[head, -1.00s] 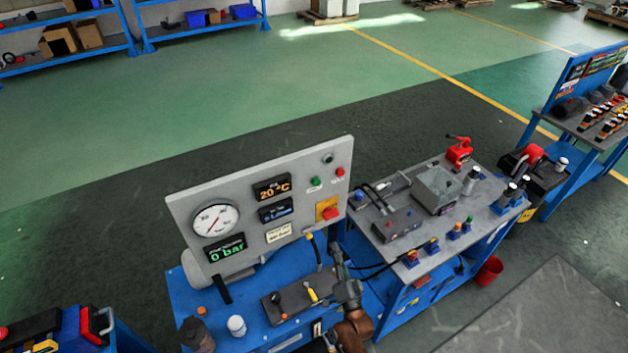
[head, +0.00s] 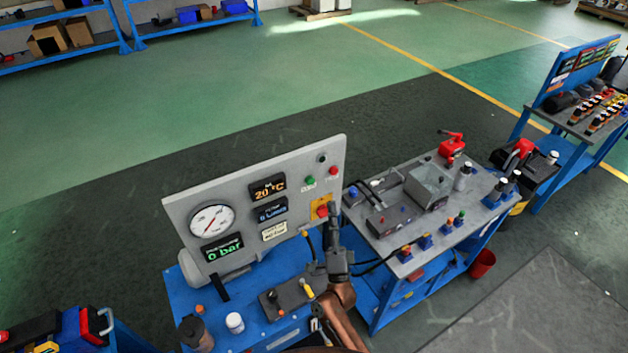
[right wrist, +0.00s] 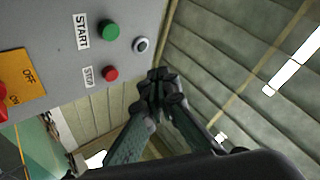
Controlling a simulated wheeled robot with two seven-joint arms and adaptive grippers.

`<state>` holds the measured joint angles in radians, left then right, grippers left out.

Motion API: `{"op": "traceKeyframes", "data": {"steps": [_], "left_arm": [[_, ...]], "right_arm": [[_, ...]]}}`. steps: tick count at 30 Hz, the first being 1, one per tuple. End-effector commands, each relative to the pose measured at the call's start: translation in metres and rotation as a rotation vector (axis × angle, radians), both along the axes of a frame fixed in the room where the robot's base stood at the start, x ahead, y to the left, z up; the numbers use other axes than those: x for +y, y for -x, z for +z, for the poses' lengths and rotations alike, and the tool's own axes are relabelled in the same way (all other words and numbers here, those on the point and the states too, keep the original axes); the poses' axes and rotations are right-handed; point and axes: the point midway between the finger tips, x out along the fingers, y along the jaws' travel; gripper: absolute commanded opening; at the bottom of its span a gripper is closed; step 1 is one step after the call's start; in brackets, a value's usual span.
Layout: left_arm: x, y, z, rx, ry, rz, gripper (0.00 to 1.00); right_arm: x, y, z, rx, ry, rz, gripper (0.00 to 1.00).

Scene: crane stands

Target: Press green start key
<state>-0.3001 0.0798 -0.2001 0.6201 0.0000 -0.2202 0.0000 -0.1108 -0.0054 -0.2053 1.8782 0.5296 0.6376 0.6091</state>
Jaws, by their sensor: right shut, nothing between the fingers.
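The green start key (head: 308,182) is a round button on the grey upright panel (head: 182,205). In the right wrist view the green key (right wrist: 109,30) sits beside a START label (right wrist: 81,32), at the upper left of the picture. My right gripper (head: 332,209) is shut and empty. In the head view it is just below the keys, beside the red knob. In the right wrist view its closed fingertips (right wrist: 158,82) lie lower right of the green key, apart from it in the picture. My left gripper is in neither view.
A red stop key (right wrist: 110,73) and a round metal-rimmed fitting (right wrist: 141,45) sit close to the green key. A red knob on a yellow plate (head: 321,201) is lower on the panel. A grey-topped bench (head: 385,262) stands to the right.

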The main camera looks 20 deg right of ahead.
Motion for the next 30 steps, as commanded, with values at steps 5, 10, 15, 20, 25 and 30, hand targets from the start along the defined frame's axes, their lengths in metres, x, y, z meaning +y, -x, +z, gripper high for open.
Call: {"op": "traceKeyframes", "data": {"steps": [5,10,15,20,25,30], "left_arm": [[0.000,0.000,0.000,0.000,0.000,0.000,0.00],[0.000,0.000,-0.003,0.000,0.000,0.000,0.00],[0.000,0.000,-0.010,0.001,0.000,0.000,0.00],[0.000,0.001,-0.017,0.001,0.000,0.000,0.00],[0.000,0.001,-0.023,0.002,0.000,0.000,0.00],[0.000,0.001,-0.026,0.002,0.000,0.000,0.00]], "right_arm": [[0.000,-0.001,0.000,0.001,0.000,0.001,0.00],[0.002,-0.010,-0.001,0.000,0.001,0.001,0.00],[0.005,-0.031,-0.002,0.000,0.001,0.001,0.00],[0.007,-0.053,-0.002,0.001,0.001,0.000,0.00],[0.011,-0.073,-0.002,0.001,0.002,0.001,0.00],[0.012,-0.084,-0.002,0.003,0.001,-0.001,0.00]]}}
